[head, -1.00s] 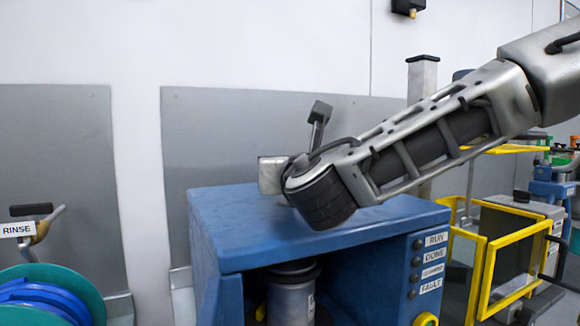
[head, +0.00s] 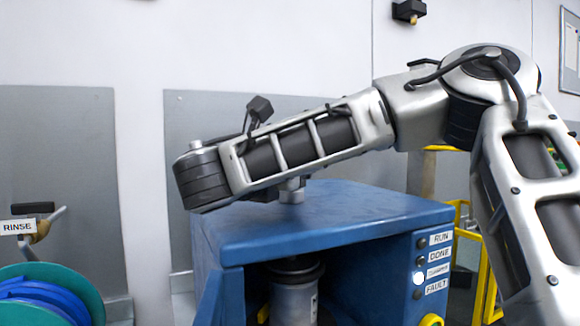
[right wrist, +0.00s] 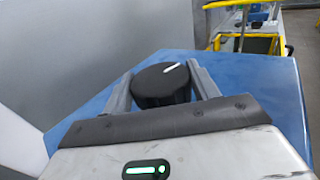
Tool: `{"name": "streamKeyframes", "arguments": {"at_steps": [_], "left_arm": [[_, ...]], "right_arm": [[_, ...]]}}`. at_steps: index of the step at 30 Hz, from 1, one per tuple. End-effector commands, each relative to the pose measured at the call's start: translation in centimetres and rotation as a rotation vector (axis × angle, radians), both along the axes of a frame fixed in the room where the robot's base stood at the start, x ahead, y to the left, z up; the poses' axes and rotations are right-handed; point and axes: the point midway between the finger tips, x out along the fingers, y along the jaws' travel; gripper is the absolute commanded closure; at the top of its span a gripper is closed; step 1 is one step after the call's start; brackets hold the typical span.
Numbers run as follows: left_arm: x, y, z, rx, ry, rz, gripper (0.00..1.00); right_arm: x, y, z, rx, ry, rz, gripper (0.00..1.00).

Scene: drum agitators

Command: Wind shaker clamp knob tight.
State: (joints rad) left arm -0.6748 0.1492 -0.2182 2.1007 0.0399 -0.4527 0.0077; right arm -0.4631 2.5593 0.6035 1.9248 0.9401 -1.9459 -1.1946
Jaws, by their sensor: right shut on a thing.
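The clamp knob (right wrist: 160,88) is black and round with a white pointer line on its top, seen in the right wrist view. My right gripper (right wrist: 162,76) is shut on it, one finger on each side. The pointer line aims to the upper right. The blue shaker (head: 330,222) stands below my right arm in the head view, where that arm hides the knob and fingers. A grey metal can (head: 292,302) stands inside the shaker's opening. On the shaker's panel, the third light (head: 418,279) glows white; the others are dark. My left gripper is not in view.
A teal and blue hose reel (head: 50,300) stands at the lower left, below a RINSE label (head: 17,228). Yellow framing (head: 480,265) stands right of the shaker, partly behind my arm. Grey panels (head: 60,170) line the wall.

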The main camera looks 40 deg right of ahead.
Motion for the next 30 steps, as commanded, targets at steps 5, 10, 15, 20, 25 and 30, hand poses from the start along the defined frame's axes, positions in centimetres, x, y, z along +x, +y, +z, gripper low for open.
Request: {"name": "streamKeyframes", "arguments": {"at_steps": [5, 10, 15, 20, 25, 30], "left_arm": [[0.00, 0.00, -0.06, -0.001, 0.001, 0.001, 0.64], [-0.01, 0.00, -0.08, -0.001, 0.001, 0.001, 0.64], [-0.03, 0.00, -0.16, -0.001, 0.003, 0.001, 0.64], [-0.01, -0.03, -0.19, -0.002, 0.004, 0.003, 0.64], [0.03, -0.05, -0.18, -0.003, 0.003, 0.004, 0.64], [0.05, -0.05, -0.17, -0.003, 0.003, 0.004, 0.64]], "right_arm": [[0.01, -0.01, -0.01, -0.001, 0.001, -0.016, 0.63], [0.01, -0.01, 0.03, -0.002, 0.000, -0.017, 0.63], [0.01, -0.02, 0.07, -0.003, -0.001, -0.016, 0.38], [0.01, -0.02, 0.08, -0.003, -0.001, -0.016, 0.19], [0.01, -0.02, 0.07, -0.002, -0.002, -0.016, 0.19], [0.01, -0.02, 0.07, -0.002, -0.002, -0.016, 0.19]]}}
